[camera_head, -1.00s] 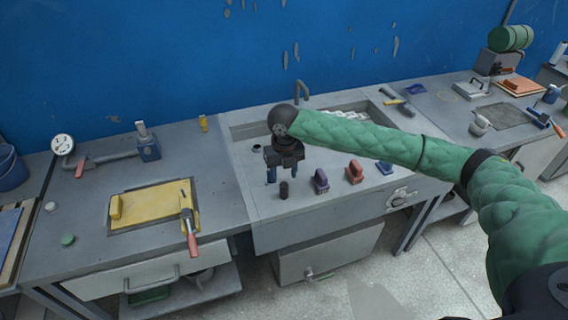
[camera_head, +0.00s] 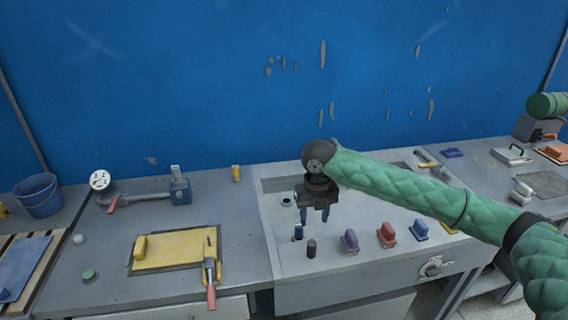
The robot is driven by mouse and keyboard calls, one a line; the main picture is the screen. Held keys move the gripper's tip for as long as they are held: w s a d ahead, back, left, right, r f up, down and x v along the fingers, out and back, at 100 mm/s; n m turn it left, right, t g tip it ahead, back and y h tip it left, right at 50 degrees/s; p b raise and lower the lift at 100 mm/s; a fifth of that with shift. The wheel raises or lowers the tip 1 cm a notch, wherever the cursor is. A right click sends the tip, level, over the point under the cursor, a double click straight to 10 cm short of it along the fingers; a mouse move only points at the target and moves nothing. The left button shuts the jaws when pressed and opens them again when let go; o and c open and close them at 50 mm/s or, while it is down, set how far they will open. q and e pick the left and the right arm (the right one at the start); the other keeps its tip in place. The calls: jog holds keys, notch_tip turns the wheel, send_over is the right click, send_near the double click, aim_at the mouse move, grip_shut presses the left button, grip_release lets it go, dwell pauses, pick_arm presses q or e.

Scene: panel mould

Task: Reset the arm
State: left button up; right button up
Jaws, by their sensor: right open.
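My right arm, in a green quilted sleeve, reaches in from the right in the head view. My right gripper (camera_head: 314,222) points down over the grey sink bench (camera_head: 350,275), its two blue-tipped fingers apart and nothing seen between them. A small dark cylinder (camera_head: 311,248) stands just below and in front of the fingers. A small dark blue item (camera_head: 298,232) is beside the left finger. My left gripper is not in view.
Purple (camera_head: 350,241), red (camera_head: 387,234) and blue (camera_head: 419,230) handled blocks stand right of the gripper. A yellow panel (camera_head: 180,250) with a clamp (camera_head: 210,272) lies on the left bench. A dial gauge (camera_head: 99,181) and a blue bucket (camera_head: 38,195) are further left. A blue wall closes the back.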

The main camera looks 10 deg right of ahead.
jog(key=s+a+f+m+t+y, duration=0.3)
jog(key=s+a+f+m+y, duration=0.1)
jog(key=s+a+f+m, duration=1)
jog(key=s+d+f+m+h, duration=0.2)
jog(key=s+d+f+m, duration=0.2)
jog(key=s+d+m, duration=0.5)
jog(key=s+d+f+m+h, duration=0.25)
jog(key=s+d+m, duration=0.45)
jog(key=s+m, duration=0.45)
notch_tip(320, 180, down, 23)
jog(key=w+a, duration=0.1)
jog(key=a, duration=0.1)
jog(key=s+f, duration=0.3)
jog(key=f, duration=0.7)
jog(key=s+a+f+g+y, duration=0.1)
jog(key=s+f, duration=0.2)
jog(key=f, duration=0.6)
jog(key=shift+s+a+f+g, duration=0.15)
jog(key=shift+a+f+g, duration=0.1)
jog(key=shift+f+g, duration=0.1)
jog(key=shift+s, duration=0.1)
